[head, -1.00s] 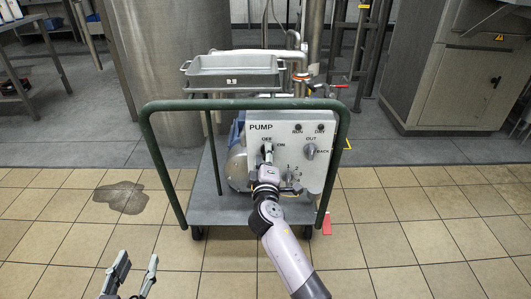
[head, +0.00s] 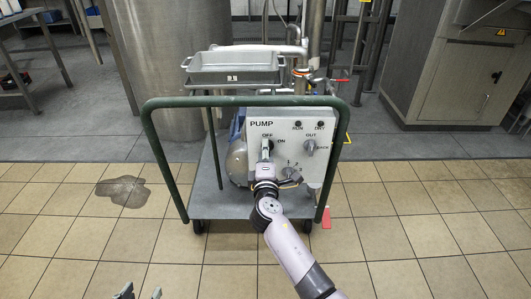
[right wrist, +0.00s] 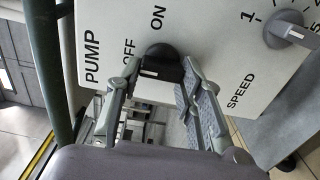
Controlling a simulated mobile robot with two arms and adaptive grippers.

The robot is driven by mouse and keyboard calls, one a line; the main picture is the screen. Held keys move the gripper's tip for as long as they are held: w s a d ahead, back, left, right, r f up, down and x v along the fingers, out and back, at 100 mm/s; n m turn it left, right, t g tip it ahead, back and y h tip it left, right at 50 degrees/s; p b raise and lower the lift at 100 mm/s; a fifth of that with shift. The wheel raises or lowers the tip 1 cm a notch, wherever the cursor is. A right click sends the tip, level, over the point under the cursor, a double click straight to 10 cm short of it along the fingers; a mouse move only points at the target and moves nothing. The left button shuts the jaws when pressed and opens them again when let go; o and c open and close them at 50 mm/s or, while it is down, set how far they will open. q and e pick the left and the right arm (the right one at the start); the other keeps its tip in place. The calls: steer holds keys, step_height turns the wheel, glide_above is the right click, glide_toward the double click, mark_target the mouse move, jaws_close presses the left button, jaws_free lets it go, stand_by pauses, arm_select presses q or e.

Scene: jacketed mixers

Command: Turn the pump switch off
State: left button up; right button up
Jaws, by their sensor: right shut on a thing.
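The pump switch (right wrist: 160,55) is a black knob with a white mark on the pale PUMP control panel (head: 318,170). The OFF and ON labels sit beside it. In the right wrist view my right gripper (right wrist: 160,70) is shut on the switch, one finger on each side. In the head view the right gripper (head: 266,152) covers most of the switch, so I cannot tell which label it points to. My left gripper (head: 140,294) is open and empty at the bottom edge, left of centre, well away from the panel.
The panel stands on a cart with a green tube frame (head: 150,135) and a grey deck (head: 208,205). A grey tray (head: 233,68) and pipes are behind.

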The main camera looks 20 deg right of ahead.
steer(key=o, duration=1.2)
steer(key=shift+c, duration=0.2)
steer(key=v, duration=1.2)
